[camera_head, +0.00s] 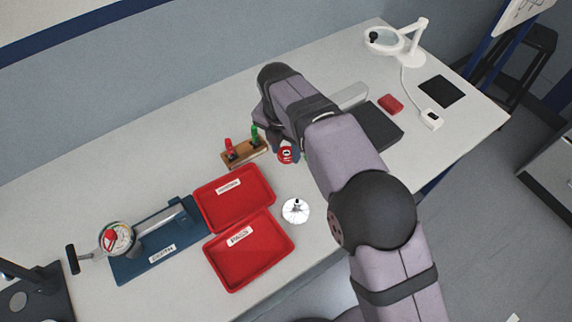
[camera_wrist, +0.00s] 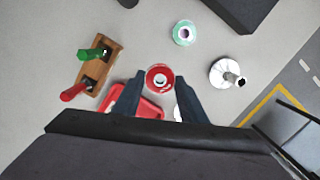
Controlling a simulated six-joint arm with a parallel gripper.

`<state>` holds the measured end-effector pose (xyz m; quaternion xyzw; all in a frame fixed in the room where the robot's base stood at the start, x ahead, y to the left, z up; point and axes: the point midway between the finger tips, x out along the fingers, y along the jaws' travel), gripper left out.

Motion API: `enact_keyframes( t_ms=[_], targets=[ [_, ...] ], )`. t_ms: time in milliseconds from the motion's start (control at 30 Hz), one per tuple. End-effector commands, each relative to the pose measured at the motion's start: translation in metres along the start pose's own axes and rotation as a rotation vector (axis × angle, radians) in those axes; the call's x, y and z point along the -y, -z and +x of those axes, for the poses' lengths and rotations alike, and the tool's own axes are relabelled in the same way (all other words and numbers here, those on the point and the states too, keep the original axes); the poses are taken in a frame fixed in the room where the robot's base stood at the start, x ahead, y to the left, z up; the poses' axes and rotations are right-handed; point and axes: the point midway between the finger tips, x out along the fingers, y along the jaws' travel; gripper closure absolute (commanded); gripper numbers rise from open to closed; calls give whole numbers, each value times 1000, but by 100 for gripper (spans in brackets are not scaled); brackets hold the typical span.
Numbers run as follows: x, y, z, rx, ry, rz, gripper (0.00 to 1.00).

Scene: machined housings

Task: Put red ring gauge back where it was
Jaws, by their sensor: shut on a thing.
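The red ring gauge (camera_wrist: 152,73) is gripped between the two fingertips of my gripper (camera_wrist: 160,83) in the wrist view, its pale hole facing the camera. In the head view the red ring gauge (camera_head: 285,157) shows just below my gripper (camera_head: 283,147), right of the wooden rack. Its height over the table is hard to judge. A green ring gauge (camera_wrist: 176,36) lies on the table beyond it in the wrist view; my arm hides it in the head view. A white round base with a post (camera_head: 296,216) stands nearer the front edge.
A wooden rack (camera_head: 238,157) holds a red-handled and a green-handled gauge. Two labelled red trays (camera_head: 211,232) lie in front of it. A blue plate (camera_head: 135,270) with a dial gauge is at left. Dark and grey blocks, a red item (camera_head: 390,104) and a magnifier lamp (camera_head: 412,52) are at right.

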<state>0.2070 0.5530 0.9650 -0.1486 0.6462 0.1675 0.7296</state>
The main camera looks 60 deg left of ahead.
Motion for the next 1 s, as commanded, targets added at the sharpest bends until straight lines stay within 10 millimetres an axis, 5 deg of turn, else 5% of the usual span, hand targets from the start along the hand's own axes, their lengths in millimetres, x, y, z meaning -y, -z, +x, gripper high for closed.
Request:
enact_keyframes(
  t_ms=[233,1000],
  targets=[
    [0,4,31,-1,1,0,88],
    [0,9,74,2,-2,1,88]
  ],
)
